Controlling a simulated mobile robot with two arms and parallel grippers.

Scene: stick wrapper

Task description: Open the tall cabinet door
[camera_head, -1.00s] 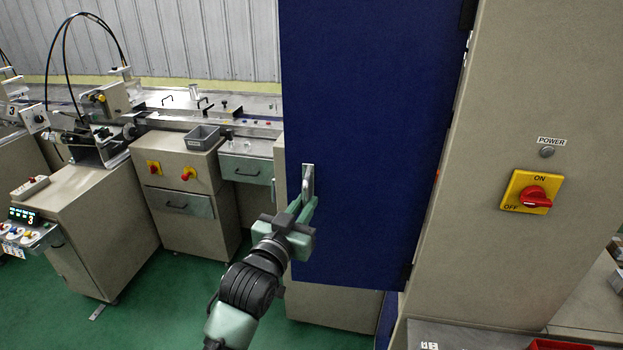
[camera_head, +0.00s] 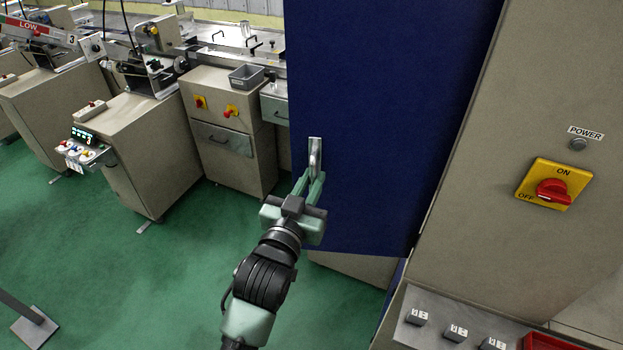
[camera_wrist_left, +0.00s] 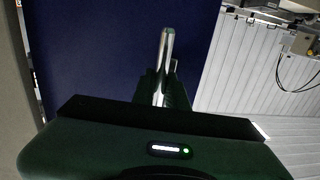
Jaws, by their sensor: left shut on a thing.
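The tall cabinet door (camera_head: 385,110) is a dark blue panel in the middle of the head view. It stands swung out from the beige cabinet (camera_head: 520,120) at its right. A silver bar handle (camera_head: 315,150) is fixed near the door's left edge. My left gripper (camera_head: 311,182) is shut on the handle from below. The left wrist view shows the silver handle (camera_wrist_left: 165,60) between the fingers, with the blue door (camera_wrist_left: 100,50) behind it. The fingertips are partly hidden there. My right gripper is not in view.
A red rotary power switch (camera_head: 553,190) is on the cabinet's side. Below it is a grey ledge (camera_head: 470,315) with small dark blocks and a red tray (camera_head: 560,341). Beige machines (camera_head: 150,150) stand at the left. The green floor (camera_head: 150,270) is open in front of them.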

